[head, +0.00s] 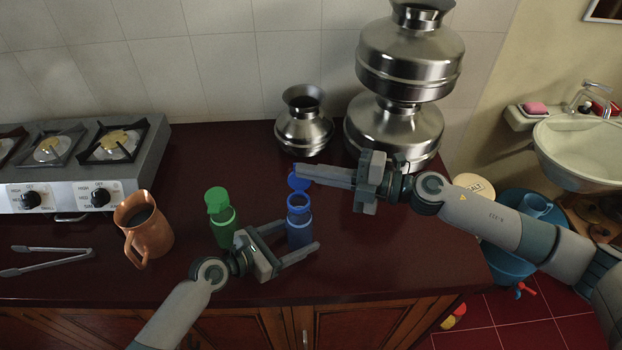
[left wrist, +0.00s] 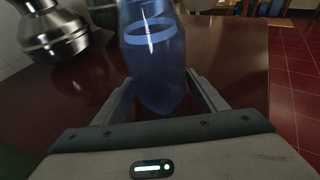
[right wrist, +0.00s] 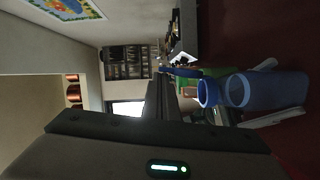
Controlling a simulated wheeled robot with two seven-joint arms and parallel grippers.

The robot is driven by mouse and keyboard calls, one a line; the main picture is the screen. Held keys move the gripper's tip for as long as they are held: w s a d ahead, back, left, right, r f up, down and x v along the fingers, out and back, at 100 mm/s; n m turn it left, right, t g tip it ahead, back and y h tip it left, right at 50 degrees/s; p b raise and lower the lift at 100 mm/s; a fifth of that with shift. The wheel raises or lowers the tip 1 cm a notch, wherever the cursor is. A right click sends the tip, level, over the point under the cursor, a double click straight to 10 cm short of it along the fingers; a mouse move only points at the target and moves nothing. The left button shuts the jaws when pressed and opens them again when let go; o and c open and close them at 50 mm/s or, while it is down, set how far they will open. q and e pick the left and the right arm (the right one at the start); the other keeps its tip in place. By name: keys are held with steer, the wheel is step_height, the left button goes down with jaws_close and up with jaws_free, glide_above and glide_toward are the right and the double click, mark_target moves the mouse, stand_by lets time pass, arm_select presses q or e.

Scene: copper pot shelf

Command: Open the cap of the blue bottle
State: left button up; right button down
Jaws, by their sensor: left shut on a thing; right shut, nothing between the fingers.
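The blue bottle (head: 299,228) stands upright near the counter's front. My left gripper (head: 300,236) is shut on its body, with a finger on each side; the left wrist view shows the bottle (left wrist: 155,60) between the fingers. The bottle's mouth shows open from above. Its blue cap (head: 299,182) is tipped back behind the mouth, and it also shows in the right wrist view (right wrist: 181,72). I cannot tell how the cap is joined to the bottle. My right gripper (head: 300,172) is shut and empty, its fingertips just above and beside the cap; I cannot tell whether they touch.
A green bottle (head: 222,222) stands just left of the blue one. A copper mug (head: 147,232), tongs (head: 45,262) and a gas stove (head: 85,170) are further left. Metal pots (head: 303,128) stand at the back. The counter's front edge is close.

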steer(key=shift+w+d+f+m, duration=0.1)
steer(key=shift+w+m, duration=1)
steer(key=shift+w, duration=0.1)
steer(key=v, duration=1)
steer(key=shift+w+r, duration=0.15)
steer(key=shift+r, duration=0.25)
arm_select(q)
steer(key=o, duration=0.9)
steer(key=shift+c, duration=0.2)
steer(key=shift+r, duration=0.1)
